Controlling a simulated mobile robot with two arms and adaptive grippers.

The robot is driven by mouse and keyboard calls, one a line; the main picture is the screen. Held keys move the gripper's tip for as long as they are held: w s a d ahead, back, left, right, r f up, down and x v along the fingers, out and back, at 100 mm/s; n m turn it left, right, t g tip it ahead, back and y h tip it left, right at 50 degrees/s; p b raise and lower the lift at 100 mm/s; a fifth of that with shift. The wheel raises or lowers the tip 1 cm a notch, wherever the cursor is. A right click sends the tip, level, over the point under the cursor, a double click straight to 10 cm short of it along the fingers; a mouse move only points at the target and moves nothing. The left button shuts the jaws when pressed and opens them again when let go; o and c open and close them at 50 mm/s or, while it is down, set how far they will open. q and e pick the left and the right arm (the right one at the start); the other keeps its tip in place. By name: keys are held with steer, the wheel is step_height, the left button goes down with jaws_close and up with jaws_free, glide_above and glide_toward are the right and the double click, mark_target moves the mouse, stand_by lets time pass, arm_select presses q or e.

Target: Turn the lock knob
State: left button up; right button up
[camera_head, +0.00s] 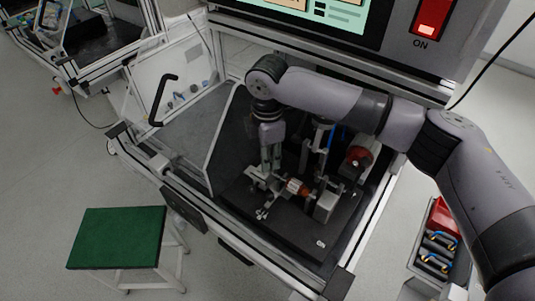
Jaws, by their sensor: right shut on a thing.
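My right gripper (268,166) reaches down from the right arm into the test station, at the left end of the metal fixture (325,205). Its fingers are shut on a small part there, which looks like the lock knob; the fingers hide most of it. A stator with orange-copper windings (298,187) sits in the fixture just right of the fingers. My left gripper is not in view.
A red round part (358,156) stands at the fixture's right. A screen (310,18) and red switch (432,18) are above. A green stool (117,238) and a red-and-black bin (440,240) stand outside.

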jaws_close()
steer(key=shift+r+m+p, duration=0.2)
steer(key=shift+m+p, duration=0.2)
steer(key=shift+p, duration=0.4)
steer(key=m+p, duration=1.1)
steer(key=p, duration=0.2)
steer(key=shift+s, duration=0.1)
steer(key=m+p, duration=0.2)
steer(key=shift+m, duration=0.3)
steer(key=shift+f+m+p, duration=0.15)
steer(key=shift+m+p, duration=0.35)
steer(key=shift+m, duration=0.8)
steer(key=o, duration=1)
jaws_free()
